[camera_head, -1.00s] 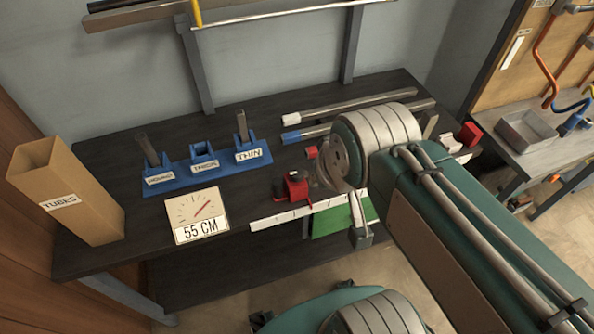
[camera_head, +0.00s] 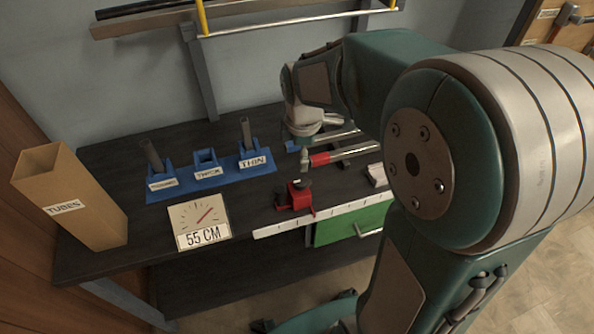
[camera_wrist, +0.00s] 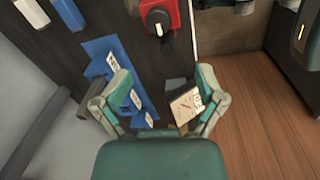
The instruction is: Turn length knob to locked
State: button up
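In the head view my gripper (camera_head: 304,160) hangs above and behind the red block, partly hidden by my wrist.
A dial card (camera_head: 199,221) reads 55 CM. A blue holder (camera_head: 210,181) with labelled slots stands at the left, beside a cardboard tubes box (camera_head: 72,203). Tubes, one with a red end (camera_head: 320,159), lie behind the red block. A green panel (camera_head: 340,227) is below the ruler (camera_head: 330,214).

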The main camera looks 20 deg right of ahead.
aim_at(300, 181)
jog(key=shift+n, duration=0.3)
jog(key=f, duration=0.7)
jog(key=w+f, duration=0.1)
jog(key=f, duration=0.3)
jog(key=shift+w+d+f, duration=0.1)
jog(key=shift+f, duration=0.1)
jog(key=c, duration=1.1)
